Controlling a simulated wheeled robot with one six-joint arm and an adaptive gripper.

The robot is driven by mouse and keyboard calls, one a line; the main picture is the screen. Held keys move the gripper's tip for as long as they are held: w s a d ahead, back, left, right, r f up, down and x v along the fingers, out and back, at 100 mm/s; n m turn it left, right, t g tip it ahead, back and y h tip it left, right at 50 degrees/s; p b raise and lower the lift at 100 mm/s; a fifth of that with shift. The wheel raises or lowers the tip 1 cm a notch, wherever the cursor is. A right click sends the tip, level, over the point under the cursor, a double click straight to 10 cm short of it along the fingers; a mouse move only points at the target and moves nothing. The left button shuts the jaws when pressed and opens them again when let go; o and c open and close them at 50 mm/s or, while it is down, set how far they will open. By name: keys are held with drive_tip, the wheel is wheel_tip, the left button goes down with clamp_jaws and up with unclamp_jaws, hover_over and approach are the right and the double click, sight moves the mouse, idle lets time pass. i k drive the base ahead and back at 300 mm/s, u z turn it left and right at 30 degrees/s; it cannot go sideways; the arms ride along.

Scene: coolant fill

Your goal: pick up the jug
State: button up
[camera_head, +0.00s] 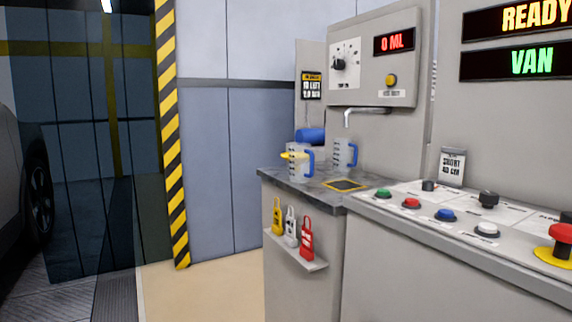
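Two clear jugs with blue handles and measuring marks stand upright on the grey counter top (330,180). The front jug (298,166) is at the left end of the counter and has a yellow piece across its upper part. The rear jug (343,153) stands to its right and farther back, close to the metal spout (362,112). Each handle is on the jug's right side. My gripper is not in view.
A blue cylinder (310,135) is behind the jugs. The dispenser panel (375,58) above reads 0 ML. A yellow-edged dark square (345,185) marks the counter. A button console (465,215) adjoins on the right. Yellow, grey and red tags (306,238) hang below. Open floor (215,290) lies left.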

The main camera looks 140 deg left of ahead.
sight(301, 156)
drive_tip(key=u, duration=4.4)
drive_tip(key=i, duration=1.85)
drive_tip(key=u, duration=0.45)
